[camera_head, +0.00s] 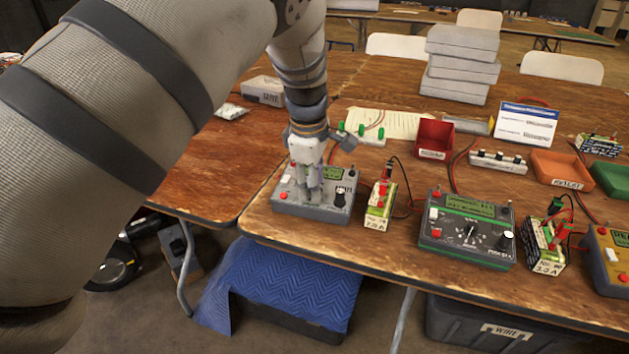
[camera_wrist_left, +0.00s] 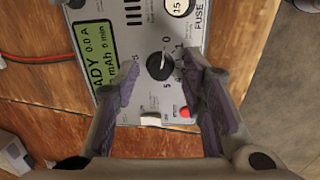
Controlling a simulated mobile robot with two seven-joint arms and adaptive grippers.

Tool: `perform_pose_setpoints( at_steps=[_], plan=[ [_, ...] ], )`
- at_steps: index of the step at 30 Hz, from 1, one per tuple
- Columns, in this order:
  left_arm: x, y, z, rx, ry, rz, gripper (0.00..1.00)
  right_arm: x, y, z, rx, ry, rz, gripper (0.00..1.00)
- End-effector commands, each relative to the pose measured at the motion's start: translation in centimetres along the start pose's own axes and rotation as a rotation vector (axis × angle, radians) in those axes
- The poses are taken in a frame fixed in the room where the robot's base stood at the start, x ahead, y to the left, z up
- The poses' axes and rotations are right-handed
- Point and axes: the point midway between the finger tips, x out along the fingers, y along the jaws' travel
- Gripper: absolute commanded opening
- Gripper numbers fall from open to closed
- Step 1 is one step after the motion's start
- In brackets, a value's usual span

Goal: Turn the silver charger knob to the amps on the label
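The silver charger (camera_head: 335,212) sits at the near left of the wooden table. In the left wrist view the charger's face (camera_wrist_left: 202,20) shows a round black knob (camera_wrist_left: 160,66), dial numbers from 0 to 5 around it and a green display reading READY and 0.0 A (camera_wrist_left: 97,60). My left gripper (camera_head: 312,196) points down over the charger. In the left wrist view its fingers (camera_wrist_left: 160,85) are open on either side of the knob, apart from it. A battery pack with a label (camera_head: 376,223) stands right of the charger; its amps are too small to read surely. My right gripper is not in view.
A dark green charger (camera_head: 466,255) stands at centre right, with another labelled battery pack (camera_head: 545,267) and a yellowish charger (camera_head: 606,270) beyond. A red bin (camera_head: 434,138), an orange bin (camera_head: 556,170) and stacked boxes (camera_head: 460,62) stand behind. Red and black wires run between things.

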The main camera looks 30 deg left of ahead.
Motion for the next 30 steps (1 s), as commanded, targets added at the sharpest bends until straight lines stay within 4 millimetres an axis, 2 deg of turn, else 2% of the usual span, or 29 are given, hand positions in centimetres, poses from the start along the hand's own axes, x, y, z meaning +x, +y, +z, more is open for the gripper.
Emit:
perform_pose_setpoints(
  at_steps=[4, 9, 20, 30],
  plan=[
    [-0.1, 0.0, 0.0, 0.000, 0.000, 0.001, 0.36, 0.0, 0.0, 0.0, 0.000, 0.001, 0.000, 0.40],
    [-0.1, 0.0, 0.0, 0.000, 0.000, 0.000, 0.00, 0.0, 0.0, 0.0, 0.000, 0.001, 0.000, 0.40],
    [-0.2, 0.0, 0.0, 0.033, 0.000, 0.000, 0.00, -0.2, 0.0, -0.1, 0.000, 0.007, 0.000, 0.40],
    [-0.3, 0.1, 0.0, 0.258, -0.002, 0.000, 0.00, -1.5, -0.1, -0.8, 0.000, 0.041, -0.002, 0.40]
  ],
)
